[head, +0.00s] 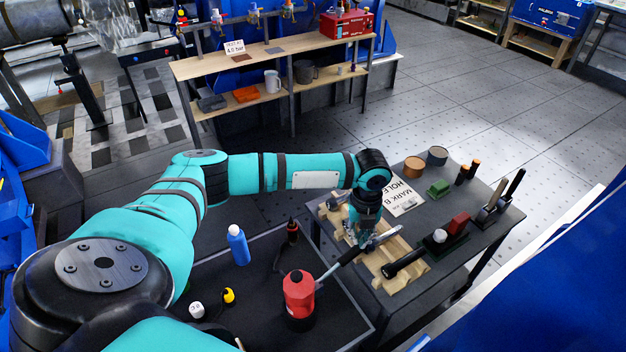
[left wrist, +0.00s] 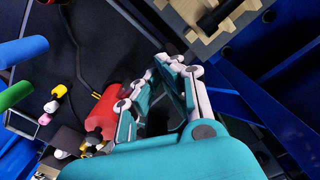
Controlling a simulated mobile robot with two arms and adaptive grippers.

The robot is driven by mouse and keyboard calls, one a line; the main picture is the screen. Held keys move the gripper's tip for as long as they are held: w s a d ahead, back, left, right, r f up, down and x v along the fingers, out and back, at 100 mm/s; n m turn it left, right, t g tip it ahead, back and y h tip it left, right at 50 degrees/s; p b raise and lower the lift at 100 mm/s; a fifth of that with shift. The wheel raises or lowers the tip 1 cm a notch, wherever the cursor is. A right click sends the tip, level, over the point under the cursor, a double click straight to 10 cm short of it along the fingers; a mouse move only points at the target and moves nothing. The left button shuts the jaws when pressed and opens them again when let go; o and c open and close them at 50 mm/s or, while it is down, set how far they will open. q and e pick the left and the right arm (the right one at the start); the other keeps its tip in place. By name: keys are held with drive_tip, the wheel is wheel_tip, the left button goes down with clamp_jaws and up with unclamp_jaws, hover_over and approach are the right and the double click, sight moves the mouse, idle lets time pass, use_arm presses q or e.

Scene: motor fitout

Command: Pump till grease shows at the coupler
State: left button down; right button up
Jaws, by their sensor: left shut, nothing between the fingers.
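A red grease pump (head: 299,300) stands on the dark bench, with a lever that slopes up to the right and ends in a black grip (head: 350,256). My left gripper (head: 361,236) is shut and empty, just above the grip end and over the wooden cradle; I cannot tell whether it touches the lever. In the left wrist view the shut fingers (left wrist: 172,68) are beside the red pump (left wrist: 122,92). A thin dark hose (head: 277,258) runs behind the pump. I cannot make out the coupler or any grease. My right gripper is out of view.
A notched wooden cradle (head: 388,270) holds a silver shaft and a black cylinder on the right table. A green block (head: 438,187) and tins lie farther back.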

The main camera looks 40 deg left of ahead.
sight(357, 247)
use_arm(q)
drive_tip(key=shift+f, duration=0.1)
idle(0.5)
drive_tip(key=shift+s+f+b, duration=0.1)
drive_tip(key=shift+f+b, duration=1.05)
drive_tip(key=shift+f, duration=1.45)
wheel_tip(357, 247, up, 5)
drive_tip(key=p, duration=0.5)
drive_tip(key=shift+r, duration=0.2)
wheel_tip(357, 247, up, 5)
drive_tip(key=p, duration=0.6)
drive_tip(key=shift+r, duration=0.15)
